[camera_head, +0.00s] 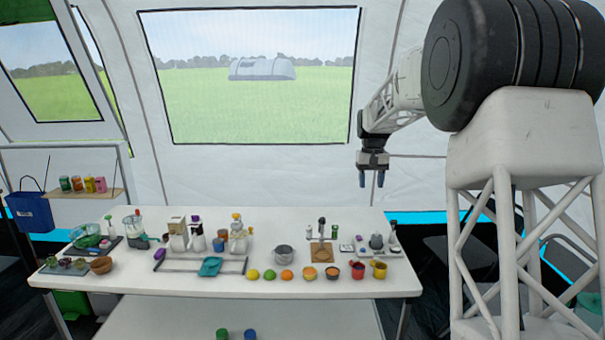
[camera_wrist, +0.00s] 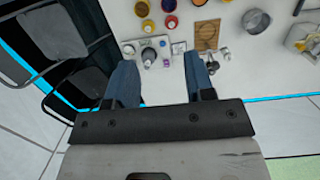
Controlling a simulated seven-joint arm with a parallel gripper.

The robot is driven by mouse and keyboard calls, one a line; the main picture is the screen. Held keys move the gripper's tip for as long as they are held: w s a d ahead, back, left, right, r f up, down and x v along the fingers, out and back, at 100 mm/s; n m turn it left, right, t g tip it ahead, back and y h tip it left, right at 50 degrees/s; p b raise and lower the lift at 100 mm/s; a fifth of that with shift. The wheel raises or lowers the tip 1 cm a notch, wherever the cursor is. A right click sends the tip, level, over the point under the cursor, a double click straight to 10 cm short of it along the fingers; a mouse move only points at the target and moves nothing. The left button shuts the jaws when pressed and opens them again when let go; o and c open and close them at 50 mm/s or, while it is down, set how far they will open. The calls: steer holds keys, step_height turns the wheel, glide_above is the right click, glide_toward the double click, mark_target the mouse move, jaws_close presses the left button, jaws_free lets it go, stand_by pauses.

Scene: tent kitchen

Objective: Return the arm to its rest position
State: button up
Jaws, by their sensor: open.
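My gripper (camera_head: 371,179) hangs above and behind the right back part of the white table, pointing down, with its two blue fingers apart and nothing between them. In the wrist view my gripper (camera_wrist: 162,82) also shows two spread blue fingers. The fingers are well clear of the table and touch nothing. My arm reaches from the upper right of the head view toward the tent wall.
A shelf with jars (camera_head: 83,193) and a blue bag (camera_head: 30,211) are at the left. Dark chairs (camera_wrist: 60,45) stand beside the table.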

steer(key=s+a+r+t, duration=0.1)
steer(key=s+r, duration=0.2)
steer(key=s, duration=1.3)
steer(key=s+a+r+t, duration=0.1)
steer(key=s+r, duration=0.2)
steer(key=s, duration=1.2)
steer(key=s+f, duration=0.3)
steer(key=s, duration=0.6)
steer(key=s+f+t, duration=0.1)
steer(key=s+f, duration=0.2)
steer(key=s, duration=0.6)
steer(key=s+a+f, duration=0.1)
steer(key=s+f, duration=0.2)
steer(key=s, duration=0.6)
steer(key=shift+s+f+t, duration=0.3)
steer(key=shift+f+t, duration=0.1)
steer(key=shift+a, duration=0.1)
